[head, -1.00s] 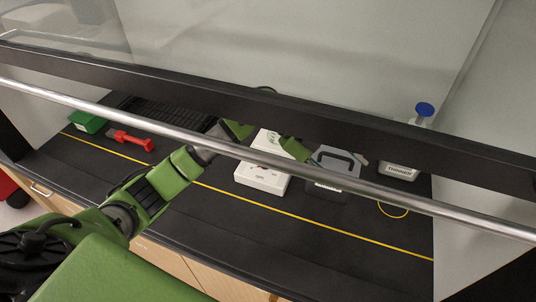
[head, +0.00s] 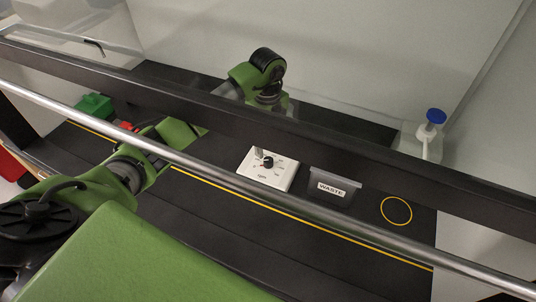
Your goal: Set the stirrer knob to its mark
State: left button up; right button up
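The stirrer is a white box (head: 252,178) in the middle of the bench, in the head view. Its black round knob (head: 268,162) is on the top face, with small dial marks around it. The knob's pointer and its target mark are too small to read. My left arm reaches in from the left and bends down above the stirrer. The dark sash beam hides most of my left gripper (head: 258,152); a small grey-green part, apparently a fingertip, shows just behind the knob. I cannot tell whether it touches the knob. My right gripper is not in view.
The dark sash beam (head: 330,152) and a metal bar (head: 210,167) cross the view. A grey WASTE bin (head: 331,188) stands right of the stirrer. A yellow circle (head: 397,211) marks bare bench farther right. A blue-capped bottle (head: 434,122) is at the back right; a green bin (head: 95,106) is left.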

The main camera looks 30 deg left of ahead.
aim_at(268, 159)
pick_arm(q)
jog(key=f, duration=0.2)
jog(key=f+p, duration=0.1)
jog(key=shift+w+f, duration=0.25)
jog(key=shift+f, duration=0.15)
notch_tip(268, 159, down, 2)
jog(key=shift+f+p, duration=0.25)
jog(key=shift+p, duration=0.05)
jog(key=shift+f, duration=0.55)
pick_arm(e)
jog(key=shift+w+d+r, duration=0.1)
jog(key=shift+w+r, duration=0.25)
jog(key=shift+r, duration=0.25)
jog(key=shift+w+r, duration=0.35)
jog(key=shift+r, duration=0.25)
pick_arm(q)
jog(key=c, duration=1)
grip_shut()
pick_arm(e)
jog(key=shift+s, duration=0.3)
